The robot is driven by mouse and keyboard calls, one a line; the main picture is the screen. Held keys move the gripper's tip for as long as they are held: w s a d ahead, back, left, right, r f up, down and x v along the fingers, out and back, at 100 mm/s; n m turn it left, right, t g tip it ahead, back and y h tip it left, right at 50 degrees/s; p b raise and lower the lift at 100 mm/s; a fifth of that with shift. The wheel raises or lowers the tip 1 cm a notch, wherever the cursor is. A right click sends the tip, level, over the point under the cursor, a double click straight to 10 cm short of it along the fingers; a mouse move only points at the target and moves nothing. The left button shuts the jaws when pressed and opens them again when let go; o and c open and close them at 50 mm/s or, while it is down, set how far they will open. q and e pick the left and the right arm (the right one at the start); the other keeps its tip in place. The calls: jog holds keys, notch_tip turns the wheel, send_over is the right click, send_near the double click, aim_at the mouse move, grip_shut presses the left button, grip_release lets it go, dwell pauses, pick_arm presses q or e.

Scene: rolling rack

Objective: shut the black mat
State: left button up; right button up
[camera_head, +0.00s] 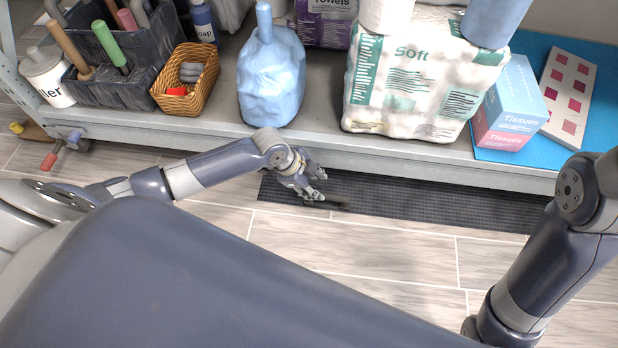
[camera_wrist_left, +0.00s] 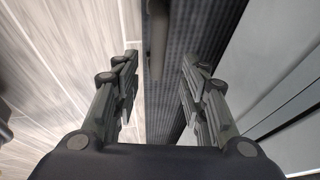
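The black mat (camera_head: 420,205) is a long dark strip with a fine grid texture. It lies at floor level along the front of the rack, its far side partly hidden under the shelf. A dark bar-like piece (camera_head: 334,204) shows at its front edge, and also at the top of the left wrist view (camera_wrist_left: 157,40). My left gripper (camera_head: 319,187) is over the left part of the mat, close to that bar. In the left wrist view its fingers (camera_wrist_left: 160,65) are apart, with the bar and mat seen between them. Contact cannot be told. My right gripper is out of view.
The metal shelf (camera_head: 330,150) overhangs the mat. It carries a dark tool caddy (camera_head: 110,85), a wicker basket (camera_head: 190,85), a blue jug (camera_head: 272,80), a large "Soft" pack (camera_head: 415,85) and tissue boxes (camera_head: 510,105). The tiled floor (camera_head: 370,250) in front is clear.

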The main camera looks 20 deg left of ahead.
pick_arm(q)
jog(key=shift+v, duration=1.95)
jog(key=shift+d, duration=0.1)
